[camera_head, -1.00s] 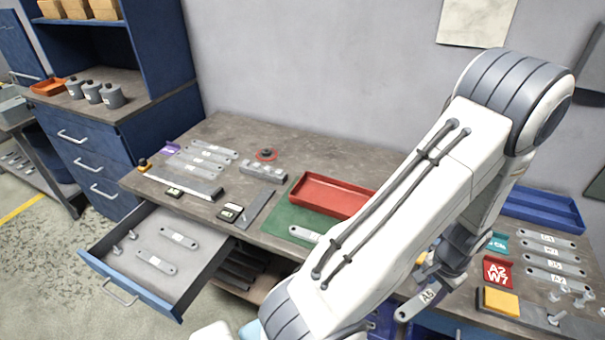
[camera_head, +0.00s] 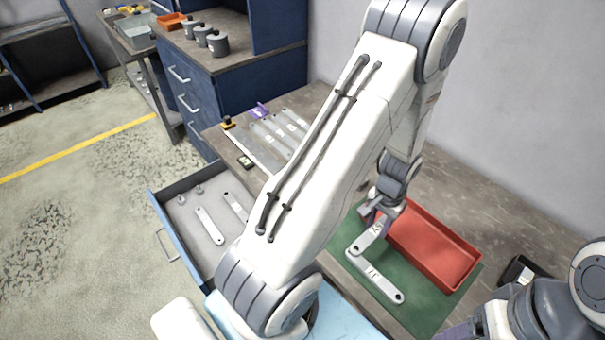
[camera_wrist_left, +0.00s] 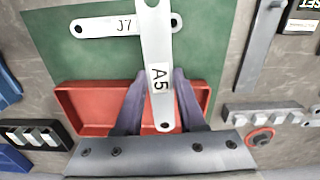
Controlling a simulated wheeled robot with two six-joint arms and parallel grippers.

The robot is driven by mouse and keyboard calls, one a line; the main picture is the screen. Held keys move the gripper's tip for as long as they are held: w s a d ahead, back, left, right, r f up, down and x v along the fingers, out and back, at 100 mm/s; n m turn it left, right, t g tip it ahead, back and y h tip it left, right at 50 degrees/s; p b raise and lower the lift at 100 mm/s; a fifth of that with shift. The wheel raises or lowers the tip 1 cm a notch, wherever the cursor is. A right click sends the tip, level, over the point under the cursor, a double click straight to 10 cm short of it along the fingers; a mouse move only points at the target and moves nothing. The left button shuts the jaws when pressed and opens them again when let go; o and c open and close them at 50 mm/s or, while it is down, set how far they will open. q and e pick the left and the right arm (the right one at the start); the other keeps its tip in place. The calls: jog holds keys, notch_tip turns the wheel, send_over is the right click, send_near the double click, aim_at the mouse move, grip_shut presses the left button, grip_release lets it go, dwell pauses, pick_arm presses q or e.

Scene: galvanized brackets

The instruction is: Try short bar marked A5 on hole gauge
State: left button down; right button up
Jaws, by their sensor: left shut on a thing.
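My left gripper (camera_head: 372,214) is shut on the short bar marked A5 (camera_wrist_left: 157,60), a pale flat bar with a hole near its end. In the wrist view its label faces the camera between the two fingers (camera_wrist_left: 158,105). The bar also shows below the gripper in the head view (camera_head: 368,238), over the green mat (camera_head: 428,312). Another bar, marked J7 (camera_wrist_left: 100,26), lies on the mat, and A5 overlaps it in the wrist view. A grey notched block (camera_wrist_left: 262,114) sits right of the mat; I cannot tell whether it is the hole gauge.
A red tray (camera_head: 440,243) stands on the mat beside the gripper. A black slotted block (camera_wrist_left: 35,135) and a red ring (camera_wrist_left: 260,136) lie near. The open drawer (camera_head: 172,228) holds bars. My left arm hides the middle of the bench.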

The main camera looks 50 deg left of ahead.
pick_arm(q)
jog(key=w+a+f+b, duration=0.2)
jog(key=a+b, duration=0.1)
jog(key=a, duration=1.7)
jog(key=shift+s+d+f+m+b, duration=0.1)
jog(key=shift+s+f+m+b, duration=0.05)
jog(key=shift+f+b, duration=0.75)
jog(key=shift+s+f+m+b, duration=0.15)
jog(key=shift+f+b, duration=0.5)
jog(key=shift+f, duration=0.4)
jog(key=shift+f+b, duration=0.95)
jog(key=shift+f, duration=0.55)
jog(key=shift+r+p, duration=1.7)
jog(key=shift+r, duration=0.35)
